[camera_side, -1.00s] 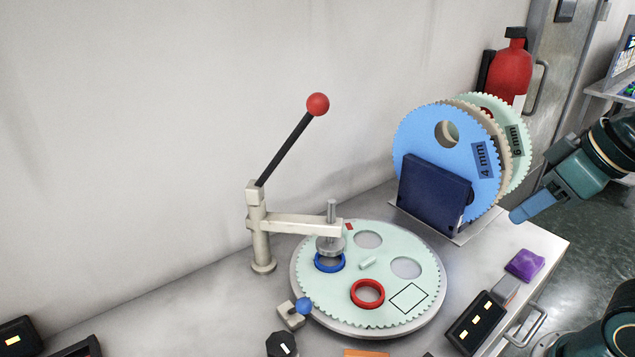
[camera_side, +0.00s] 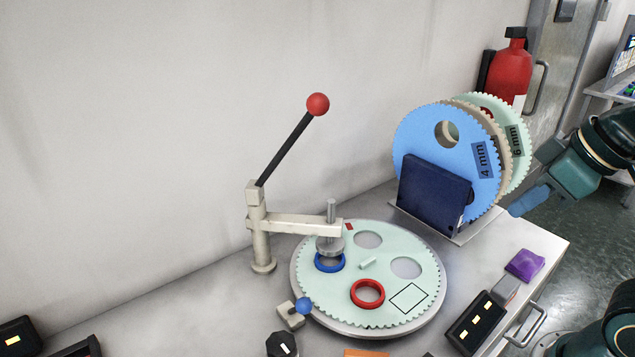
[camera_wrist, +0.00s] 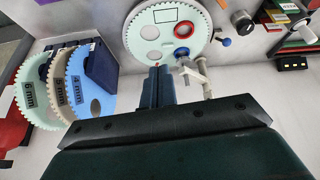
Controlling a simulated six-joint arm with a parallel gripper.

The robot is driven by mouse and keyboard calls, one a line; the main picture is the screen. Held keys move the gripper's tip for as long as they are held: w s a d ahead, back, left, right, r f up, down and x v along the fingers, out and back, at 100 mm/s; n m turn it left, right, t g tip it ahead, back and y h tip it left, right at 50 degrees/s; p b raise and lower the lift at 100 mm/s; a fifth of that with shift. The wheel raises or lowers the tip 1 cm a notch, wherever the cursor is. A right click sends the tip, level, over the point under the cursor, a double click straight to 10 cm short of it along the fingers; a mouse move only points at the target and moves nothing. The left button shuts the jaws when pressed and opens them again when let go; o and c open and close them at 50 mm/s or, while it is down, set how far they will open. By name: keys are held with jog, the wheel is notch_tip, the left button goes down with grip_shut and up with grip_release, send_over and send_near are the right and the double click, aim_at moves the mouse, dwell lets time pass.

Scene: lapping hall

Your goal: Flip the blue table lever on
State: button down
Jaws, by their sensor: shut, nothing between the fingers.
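The blue table lever (camera_side: 304,305) is a small blue ball on a beige block at the near left edge of the round lapping table (camera_side: 350,329). It also shows in the wrist view (camera_wrist: 226,42), right of the disc. A pale green toothed disc (camera_side: 330,292) lies on the table, with a red ring (camera_side: 367,294) and a blue ring (camera_side: 329,267) on it. My gripper (camera_side: 516,208) is shut and empty at the right, beside the rack of discs, well apart from the lever. In the wrist view its fingers (camera_wrist: 160,70) are together.
A beige press arm (camera_side: 290,222) with a tall red-knobbed lever (camera_side: 317,104) stands at the table's left and reaches over the disc. Upright discs (camera_side: 415,135) stand in a dark blue rack (camera_side: 433,195). A purple block (camera_side: 524,265) and a dark lit box (camera_side: 477,322) lie at right.

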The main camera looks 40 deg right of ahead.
jog(key=w+a+f+n+g, duration=0.2)
jog(key=w+a+f+n, duration=0.3)
jog(key=w+a+n, duration=0.9)
jog(key=s+a+f+n, duration=0.1)
jog(key=a+f+n, duration=0.9)
jog(key=n, duration=0.9)
jog(key=shift+s+f+g+y, duration=0.3)
jog(key=shift+s+f, duration=0.1)
jog(key=shift+f, duration=0.35)
jog(key=shift+f, duration=0.1)
